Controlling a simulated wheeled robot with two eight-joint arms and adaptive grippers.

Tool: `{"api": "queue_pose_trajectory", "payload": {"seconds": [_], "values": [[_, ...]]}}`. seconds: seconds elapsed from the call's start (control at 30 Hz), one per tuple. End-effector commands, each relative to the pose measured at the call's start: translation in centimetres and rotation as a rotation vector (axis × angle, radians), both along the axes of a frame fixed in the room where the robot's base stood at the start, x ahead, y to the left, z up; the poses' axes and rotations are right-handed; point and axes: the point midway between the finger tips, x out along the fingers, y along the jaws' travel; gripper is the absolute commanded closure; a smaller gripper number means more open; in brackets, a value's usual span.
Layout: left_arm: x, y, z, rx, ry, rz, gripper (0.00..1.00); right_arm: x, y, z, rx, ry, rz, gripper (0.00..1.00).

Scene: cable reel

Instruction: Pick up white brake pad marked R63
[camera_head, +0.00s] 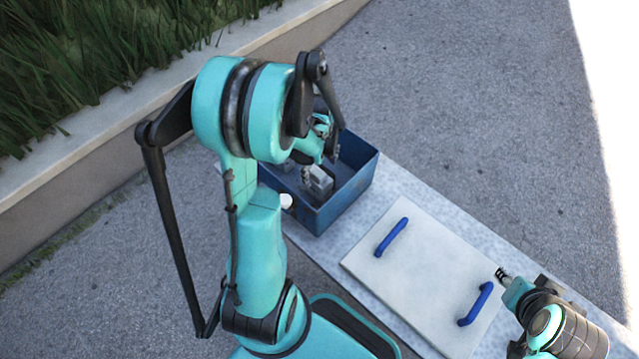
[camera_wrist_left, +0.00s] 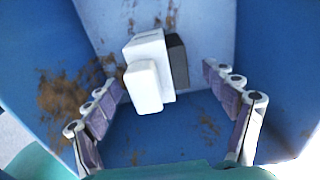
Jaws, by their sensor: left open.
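A white block-shaped part, seemingly the brake pad (camera_head: 320,179), is inside the blue box. In the left wrist view the white pad (camera_wrist_left: 146,82) stands near the box's far wall, with a dark grey piece against its right side. No R63 marking can be read. My left gripper (camera_head: 320,163) is open and reaches down into the box above the pad. In the left wrist view its fingers (camera_wrist_left: 163,85) are spread to either side of the pad, apart from it. My right gripper (camera_head: 503,274) is at the lower right, outside the box; its jaws are too small to judge.
The blue box (camera_head: 352,198) has high walls close around my left gripper, with rusty stains inside. It stands on a speckled table (camera_head: 421,193). Beside it lies a pale board (camera_head: 425,262) with two blue handles. A low wall with grass runs behind.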

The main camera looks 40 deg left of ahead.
Motion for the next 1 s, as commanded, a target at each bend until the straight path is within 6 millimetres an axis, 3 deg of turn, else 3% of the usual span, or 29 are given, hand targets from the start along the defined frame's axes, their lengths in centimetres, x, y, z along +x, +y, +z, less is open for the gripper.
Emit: {"api": "queue_pose_trajectory", "payload": {"seconds": [0.23, 0.5, 0.8, 0.83, 1.0], "values": [[0.0, -0.2, -4.0, 0.0, -0.001, 0.001, 0.16, 0.0, 0.0, -2.1, 0.0, 0.0, 0.0, 0.64], [0.0, -0.2, -4.3, 0.0, -0.001, 0.001, 0.16, 0.0, 0.0, -2.0, 0.0, 0.0, 0.0, 0.64], [0.0, -0.2, -4.3, 0.0, -0.001, 0.001, 0.95, 0.0, 0.0, -2.0, 0.0, 0.0, 0.0, 0.64], [0.0, -0.2, -4.3, 0.0, -0.001, 0.001, 1.0, 0.0, 0.0, -2.0, 0.0, 0.0, 0.0, 0.64], [0.0, -0.2, -4.2, 0.0, -0.001, 0.001, 1.0, 0.0, 0.0, -2.0, 0.0, 0.0, 0.0, 0.64]]}}
